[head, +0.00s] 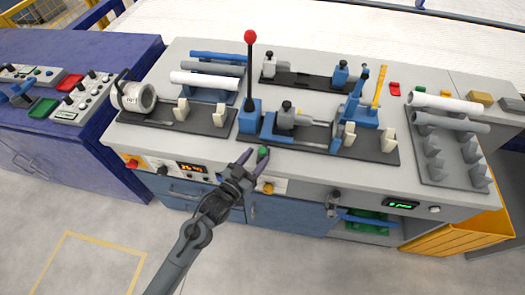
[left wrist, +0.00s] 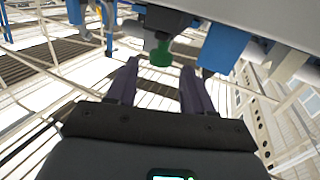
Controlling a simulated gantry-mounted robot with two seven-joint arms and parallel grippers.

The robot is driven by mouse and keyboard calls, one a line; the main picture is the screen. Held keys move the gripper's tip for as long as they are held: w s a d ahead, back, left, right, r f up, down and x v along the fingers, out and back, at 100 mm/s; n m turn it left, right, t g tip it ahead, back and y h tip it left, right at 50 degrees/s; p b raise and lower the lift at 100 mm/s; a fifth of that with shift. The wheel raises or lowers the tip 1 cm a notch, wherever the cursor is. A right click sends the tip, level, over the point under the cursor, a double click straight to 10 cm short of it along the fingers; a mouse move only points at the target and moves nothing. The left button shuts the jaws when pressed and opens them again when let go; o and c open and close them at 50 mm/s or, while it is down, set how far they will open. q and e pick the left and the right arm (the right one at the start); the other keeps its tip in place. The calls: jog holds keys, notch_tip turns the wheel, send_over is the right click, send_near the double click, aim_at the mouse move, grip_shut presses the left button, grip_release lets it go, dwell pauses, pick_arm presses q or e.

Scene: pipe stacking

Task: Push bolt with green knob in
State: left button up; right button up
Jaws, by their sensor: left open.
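The green knob (head: 263,151) sits at the front edge of the bench top, below the black-handled lever. In the left wrist view the green knob (left wrist: 161,56) is on the end of a dark bolt and hangs just beyond the fingertips, between their lines. My left gripper (head: 254,157) is open, with its fingertips close to the knob. Its two dark fingers also show in the left wrist view (left wrist: 157,68), spread apart with nothing between them. Whether a finger touches the knob is unclear. My right gripper is not in view.
A lever with a red ball (head: 250,37) stands upright behind the knob. Blue clamps and a yellow-handled lever (head: 380,86) stand to its right. A grey rack with pipes (head: 447,150) is at the far right. The floor in front of the bench is clear.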

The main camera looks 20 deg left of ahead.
aim_at(263, 150)
pick_arm(q)
jog(key=shift+b+x, duration=0.3)
jog(key=shift+x, duration=1.9)
jog(key=shift+c, duration=0.4)
jog(key=shift+r, duration=0.1)
grip_shut()
